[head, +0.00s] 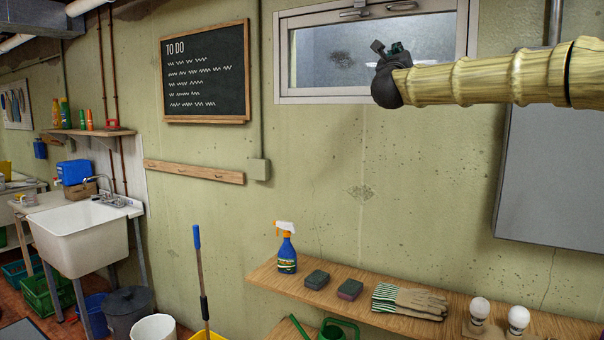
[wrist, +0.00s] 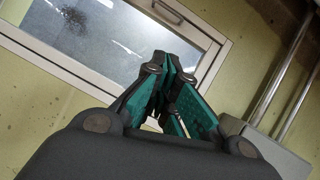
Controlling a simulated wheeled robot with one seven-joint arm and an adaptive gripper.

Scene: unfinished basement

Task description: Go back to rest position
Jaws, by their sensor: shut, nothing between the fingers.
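My gripper (head: 384,50) is raised high in the head view, in front of the window (head: 372,50). My bamboo-patterned arm reaches in from the right edge at the same height. In the wrist view my gripper (wrist: 172,70) shows its dark links and green pads drawn together. It is shut and holds nothing. The window also shows behind it in the wrist view (wrist: 100,45).
A wooden shelf (head: 425,323) below carries a spray bottle (head: 286,250), two sponges, work gloves (head: 408,300) and two light bulbs. A grey cabinet (head: 550,180) hangs at right. A chalkboard (head: 205,75) and a sink (head: 80,235) are left. The air around my gripper is clear.

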